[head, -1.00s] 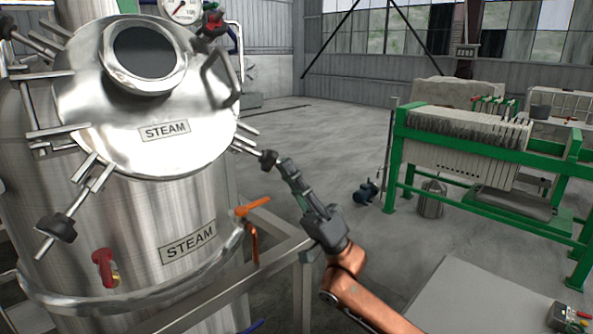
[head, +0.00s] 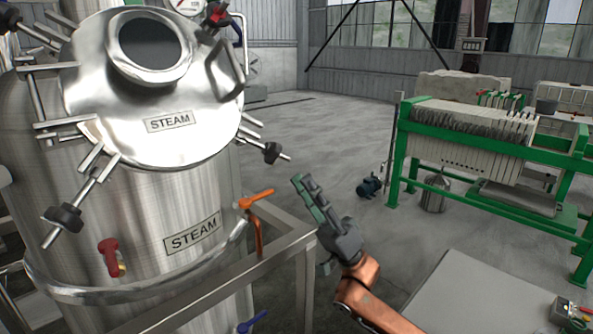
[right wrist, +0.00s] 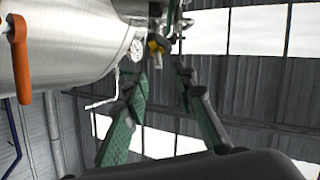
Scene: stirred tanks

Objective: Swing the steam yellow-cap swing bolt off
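The steel STEAM tank's round lid (head: 200,135) is on the left of the head view. Swing bolts with dark knobs stick out around its rim. One bolt (head: 272,153) points out at the lid's lower right, its knob dark from here. In the right wrist view a yellow-marked knob (right wrist: 158,44) shows beyond the fingertips, beside the tank. My right gripper (head: 303,193) is right of and below the lower-right bolt, apart from it. Its two fingers (right wrist: 160,76) stand apart with nothing between them. My left gripper is not in view.
An orange valve handle (head: 256,198) and a red valve (head: 109,252) sit on the tank's lower side. A steel frame (head: 275,248) stands close left of my right gripper. A green filter press (head: 480,150) is at the right.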

